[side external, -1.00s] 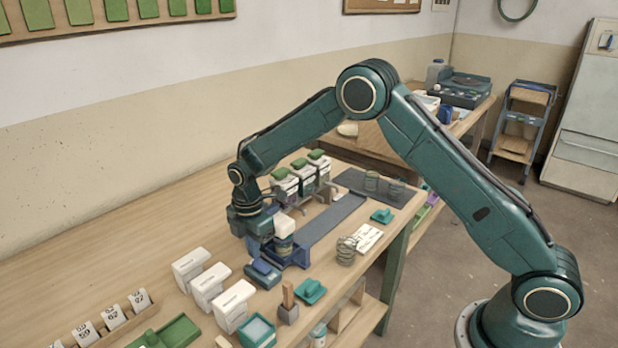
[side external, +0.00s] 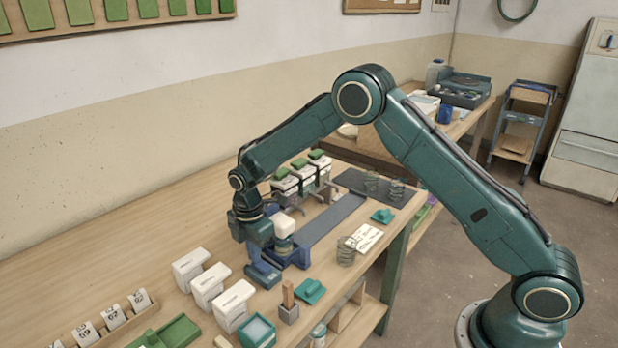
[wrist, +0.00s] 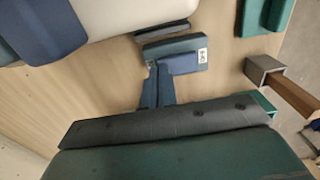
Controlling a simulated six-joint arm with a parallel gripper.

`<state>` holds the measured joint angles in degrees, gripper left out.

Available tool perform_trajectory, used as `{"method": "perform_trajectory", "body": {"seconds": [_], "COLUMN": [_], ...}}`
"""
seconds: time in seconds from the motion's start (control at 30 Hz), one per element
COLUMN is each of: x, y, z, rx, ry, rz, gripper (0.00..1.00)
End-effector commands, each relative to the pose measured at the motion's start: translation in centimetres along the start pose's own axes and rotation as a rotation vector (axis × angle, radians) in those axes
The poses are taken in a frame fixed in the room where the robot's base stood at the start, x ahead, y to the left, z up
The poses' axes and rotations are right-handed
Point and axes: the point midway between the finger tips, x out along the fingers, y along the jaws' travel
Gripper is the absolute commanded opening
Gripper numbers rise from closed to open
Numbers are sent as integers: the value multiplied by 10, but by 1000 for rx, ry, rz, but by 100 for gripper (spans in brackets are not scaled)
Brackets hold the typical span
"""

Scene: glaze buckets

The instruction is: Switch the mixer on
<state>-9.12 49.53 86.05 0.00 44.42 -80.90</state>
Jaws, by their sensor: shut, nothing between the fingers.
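The mixer (side external: 285,226), with a white head over a blue base, stands mid-bench; its blue and white parts also show at the top left of the wrist view (wrist: 100,14). A small blue switch box (side external: 266,282) sits on the bench just in front of it; in the wrist view this box (wrist: 180,47) shows a pale label at its right end. My gripper (side external: 259,264) points down, shut and empty, with its fingertips at the box. In the wrist view the fingers (wrist: 157,72) overlap the box's near edge; I cannot tell whether they touch it.
White containers (side external: 207,284) stand left of the box. A wooden-handled tool in a grey holder (side external: 288,312) and a green lidded piece (side external: 310,291) lie near the front edge. Wire coils (side external: 346,252) and a card (side external: 364,237) are to the right. The back-left bench is clear.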

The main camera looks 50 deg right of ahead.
Motion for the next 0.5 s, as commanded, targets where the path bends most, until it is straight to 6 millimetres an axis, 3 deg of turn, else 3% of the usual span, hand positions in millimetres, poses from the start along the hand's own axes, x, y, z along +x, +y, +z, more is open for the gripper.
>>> {"method": "perform_trajectory", "body": {"seconds": [0.27,0.5], "x": [-2,-16], "y": [0,0], "z": [0,0], "rx": [0,0], "ry": [0,0], "rz": [0,1], "gripper": [0,0]}}
